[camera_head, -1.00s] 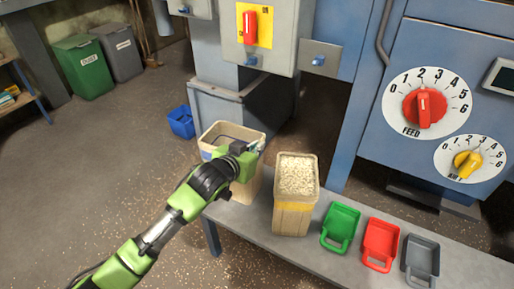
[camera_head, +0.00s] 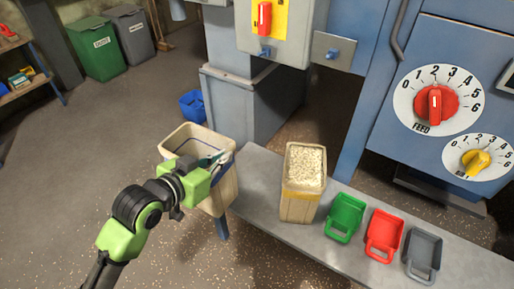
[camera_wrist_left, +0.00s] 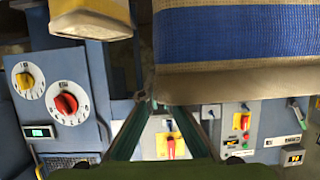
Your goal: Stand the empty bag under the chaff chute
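The empty bag (camera_head: 222,192) is beige, open at the top, with a dark inside and a blue band. It hangs upright past the left end of the bench. My left gripper (camera_head: 213,163) is shut on its near right rim. In the left wrist view the bag (camera_wrist_left: 235,80) fills the upper right, blue band showing, with the fingers (camera_wrist_left: 148,98) at its rim. I cannot make out which part is the chaff chute. My right gripper is not in view.
A full bag (camera_head: 300,207) with a yellow band stands on the grey bench (camera_head: 262,190). Green (camera_head: 345,217), red (camera_head: 383,233) and grey (camera_head: 423,254) scoops lie to its right. A blue bin (camera_head: 192,105) stands behind the empty bag. The floor at left is clear.

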